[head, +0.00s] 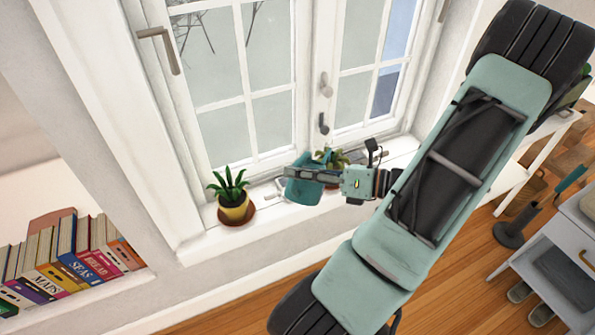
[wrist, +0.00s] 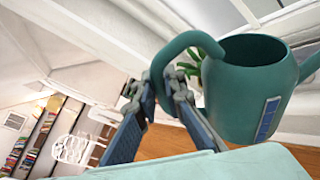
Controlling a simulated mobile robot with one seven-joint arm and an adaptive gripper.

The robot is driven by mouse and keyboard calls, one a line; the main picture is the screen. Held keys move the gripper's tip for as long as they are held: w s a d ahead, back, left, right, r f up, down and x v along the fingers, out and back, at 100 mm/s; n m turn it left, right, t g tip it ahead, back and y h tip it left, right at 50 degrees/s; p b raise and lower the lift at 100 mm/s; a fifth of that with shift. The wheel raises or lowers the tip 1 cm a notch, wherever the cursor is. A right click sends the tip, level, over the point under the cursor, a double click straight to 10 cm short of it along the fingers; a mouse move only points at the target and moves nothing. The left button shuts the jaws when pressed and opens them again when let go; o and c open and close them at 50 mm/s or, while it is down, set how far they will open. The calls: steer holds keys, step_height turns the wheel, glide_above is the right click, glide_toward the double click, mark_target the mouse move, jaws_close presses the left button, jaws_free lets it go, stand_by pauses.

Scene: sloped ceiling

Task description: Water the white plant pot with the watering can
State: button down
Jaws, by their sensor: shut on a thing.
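The teal watering can (head: 303,192) is held above the window sill in the head view. It fills the upper right of the wrist view (wrist: 250,90), with its curved handle nearest me. My gripper (wrist: 157,90) is shut on that handle, and in the head view my gripper (head: 300,174) reaches in from the right. A leafy plant (head: 334,157) stands just behind the can and gripper, its pot mostly hidden. In the wrist view green leaves (wrist: 188,62) show behind the handle, and I cannot make out a white pot clearly.
A row of books (head: 75,255) sits lower left. A white cart (head: 565,240) is at right.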

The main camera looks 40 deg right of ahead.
steer(key=shift+d+r+b, duration=0.1)
steer(key=shift+b, duration=0.3)
steer(key=shift+w+d+r+b, duration=0.1)
steer(key=shift+r+b, duration=0.1)
steer(key=shift+b, duration=0.35)
steer(key=shift+w+d+r+m+b, duration=0.15)
steer(key=shift+d+r+m+b, duration=0.2)
steer(key=shift+r+b, duration=0.4)
stand_by(0.6)
